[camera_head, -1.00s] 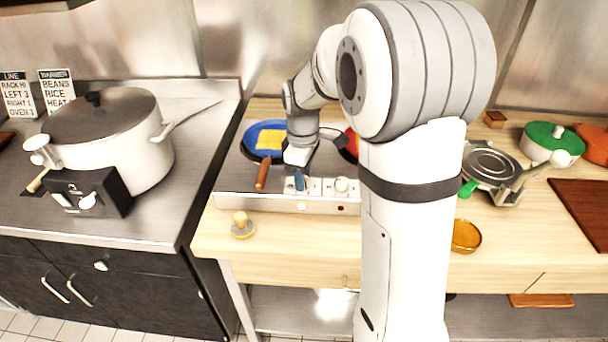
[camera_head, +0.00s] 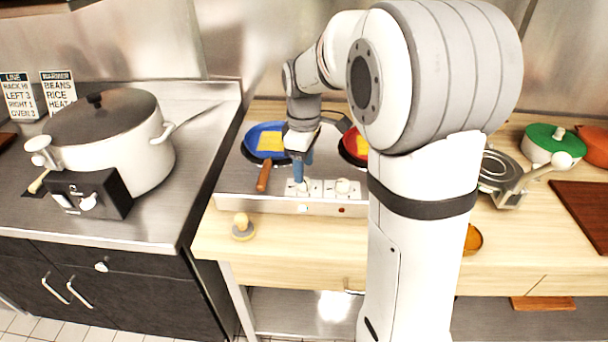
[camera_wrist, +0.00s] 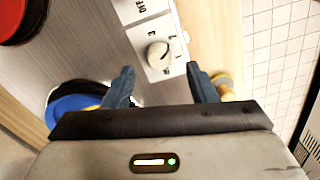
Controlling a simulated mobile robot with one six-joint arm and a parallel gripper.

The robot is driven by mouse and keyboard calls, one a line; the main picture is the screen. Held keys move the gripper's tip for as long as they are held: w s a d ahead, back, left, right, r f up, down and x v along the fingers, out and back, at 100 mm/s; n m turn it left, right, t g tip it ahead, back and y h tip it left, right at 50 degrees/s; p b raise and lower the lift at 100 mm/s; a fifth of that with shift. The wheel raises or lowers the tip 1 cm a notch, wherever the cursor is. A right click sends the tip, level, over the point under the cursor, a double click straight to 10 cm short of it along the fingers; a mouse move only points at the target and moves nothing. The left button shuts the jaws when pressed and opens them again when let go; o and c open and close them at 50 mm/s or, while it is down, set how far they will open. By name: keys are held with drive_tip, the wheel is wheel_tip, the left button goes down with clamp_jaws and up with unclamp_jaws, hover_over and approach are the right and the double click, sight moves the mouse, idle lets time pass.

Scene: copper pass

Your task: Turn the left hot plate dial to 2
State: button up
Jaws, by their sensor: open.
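The hot plate (camera_head: 232,182) stands on the wooden counter with two white dials on its front panel. The left dial (camera_head: 297,187) is partly hidden by my gripper (camera_head: 300,174) just above it in the head view. In the wrist view the left dial (camera_wrist: 160,55) is a round white knob on a white plate with dark marks; a 3 is readable. Its exact setting is too small to tell. My gripper (camera_wrist: 160,70) is open, its blue fingers on either side of the dial in that view, with nothing between them. The right dial (camera_head: 343,187) is clear.
A blue pan (camera_head: 264,133) with a brown handle (camera_head: 264,178) sits close left of my gripper. A red pan (camera_head: 352,145) is to the right. A wooden-knobbed press (camera_head: 242,228) stands in front of the hot plate. A large pot (camera_head: 140,160) is at left.

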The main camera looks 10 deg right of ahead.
drive_tip(key=shift+r, duration=1.75)
drive_tip(key=shift+s, duration=0.1)
